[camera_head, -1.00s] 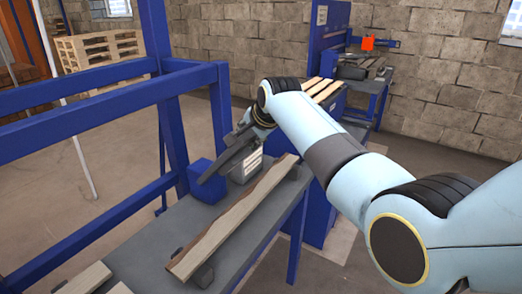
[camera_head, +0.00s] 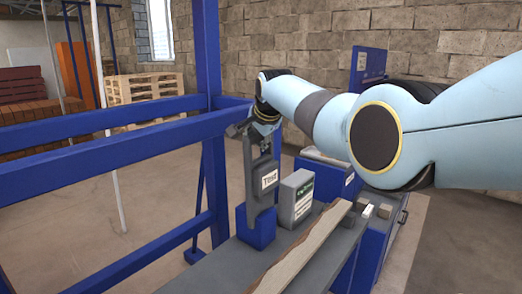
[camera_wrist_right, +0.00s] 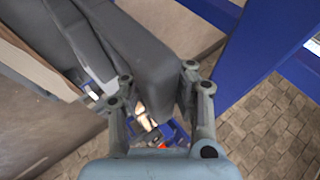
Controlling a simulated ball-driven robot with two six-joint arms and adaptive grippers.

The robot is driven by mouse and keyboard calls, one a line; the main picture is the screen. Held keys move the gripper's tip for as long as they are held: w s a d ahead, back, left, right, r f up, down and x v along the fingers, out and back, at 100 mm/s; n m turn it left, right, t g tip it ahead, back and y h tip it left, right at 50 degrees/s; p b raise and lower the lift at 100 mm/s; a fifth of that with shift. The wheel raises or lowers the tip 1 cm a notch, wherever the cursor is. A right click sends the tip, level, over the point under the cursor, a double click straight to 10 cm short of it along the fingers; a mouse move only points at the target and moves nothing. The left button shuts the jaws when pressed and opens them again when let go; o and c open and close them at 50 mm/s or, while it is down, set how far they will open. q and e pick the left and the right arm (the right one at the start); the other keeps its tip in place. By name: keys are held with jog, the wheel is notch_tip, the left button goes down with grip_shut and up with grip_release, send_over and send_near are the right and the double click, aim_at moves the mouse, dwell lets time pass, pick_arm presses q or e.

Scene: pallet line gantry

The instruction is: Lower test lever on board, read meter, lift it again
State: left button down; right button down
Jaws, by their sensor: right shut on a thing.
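The grey test lever (camera_head: 257,195), with a white "Test" plate, stands nearly upright out of a blue mount on the bench. My right gripper (camera_head: 252,132) is at its top end, shut on it. In the right wrist view the gripper's fingers (camera_wrist_right: 155,85) lie either side of the grey lever (camera_wrist_right: 140,55). The board (camera_head: 305,250) lies lengthwise on the bench, clear of the lever. My left gripper is not in view.
The grey bench (camera_head: 222,270) runs under the lever and meter. A blue frame (camera_head: 210,110) stands on the left, with its rails close to the lever. Pallets (camera_head: 143,88) stand by the back wall. Small wooden pieces (camera_head: 367,211) lie right of the board.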

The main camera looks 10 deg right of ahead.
jog(key=shift+w+a+r+b, duration=0.35)
jog(key=shift+w+r, duration=0.2)
jog(key=shift+w, duration=0.1)
jog(key=shift+w+a+r, duration=0.1)
jog(key=shift+w, duration=0.1)
jog(key=c, duration=1.1)
grip_release()
jog(key=shift+s, duration=0.25)
jog(key=shift+f, duration=0.2)
